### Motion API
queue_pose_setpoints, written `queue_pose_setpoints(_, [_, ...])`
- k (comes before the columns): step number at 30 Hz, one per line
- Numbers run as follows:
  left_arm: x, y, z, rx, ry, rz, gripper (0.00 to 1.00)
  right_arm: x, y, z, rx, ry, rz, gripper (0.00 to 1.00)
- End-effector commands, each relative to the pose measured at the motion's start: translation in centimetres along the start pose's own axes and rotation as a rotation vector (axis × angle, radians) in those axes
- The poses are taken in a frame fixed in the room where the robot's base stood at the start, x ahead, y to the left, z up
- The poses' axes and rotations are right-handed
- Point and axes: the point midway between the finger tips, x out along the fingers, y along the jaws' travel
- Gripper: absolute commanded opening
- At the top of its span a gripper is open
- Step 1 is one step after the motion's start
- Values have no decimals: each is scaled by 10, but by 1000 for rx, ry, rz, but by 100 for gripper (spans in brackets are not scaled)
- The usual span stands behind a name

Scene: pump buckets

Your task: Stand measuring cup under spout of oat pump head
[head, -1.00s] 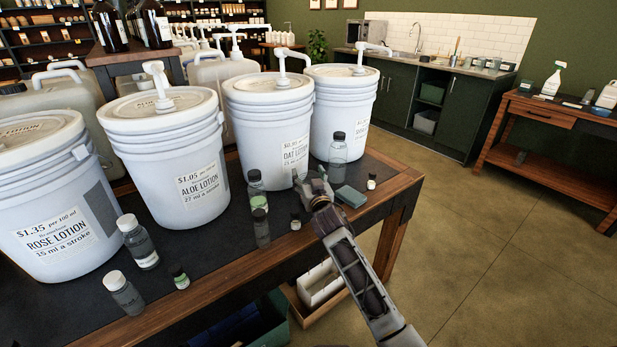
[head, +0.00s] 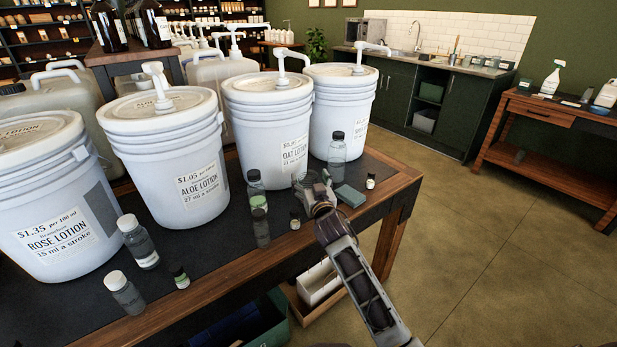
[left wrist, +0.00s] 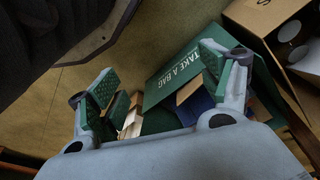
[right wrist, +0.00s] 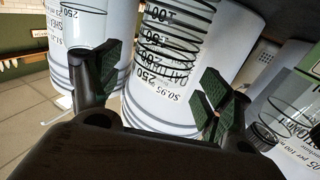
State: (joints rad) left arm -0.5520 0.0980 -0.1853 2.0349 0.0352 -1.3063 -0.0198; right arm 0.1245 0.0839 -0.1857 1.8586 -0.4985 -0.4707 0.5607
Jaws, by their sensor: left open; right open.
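The clear measuring cup (head: 302,184) with dark graduation rings stands on the table in front of the oat bucket (head: 262,118). It also shows in the right wrist view (right wrist: 178,45), in front of the oat label and between the open fingers. The oat pump head (head: 284,58) sits on the bucket's lid. My right gripper (head: 318,188) is open, low at the cup's right side; in its wrist view the fingers (right wrist: 158,92) flank the cup. Whether they touch it I cannot tell. My left gripper (left wrist: 158,75) is open and empty, above the floor and the bag crate.
Clear bottles (head: 257,190) and (head: 337,152) stand left and behind right of the cup. The shea bucket (head: 340,105) stands right of the oat bucket. A green crate (left wrist: 180,70) is below.

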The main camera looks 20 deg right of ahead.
Motion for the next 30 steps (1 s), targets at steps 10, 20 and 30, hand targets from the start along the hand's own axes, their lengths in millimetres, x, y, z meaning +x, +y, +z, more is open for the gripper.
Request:
queue_pose_setpoints(10, [5,-1,4,-2,-16,-1,79,-31,0,0,1,-1,0,79])
queue_pose_setpoints(20, [7,-1,4,-4,-20,-2,79,-60,0,0,1,-1,0,79])
queue_pose_setpoints(30, [12,-3,3,-4,-16,-5,79,-84,0,0,1,0,0,79])
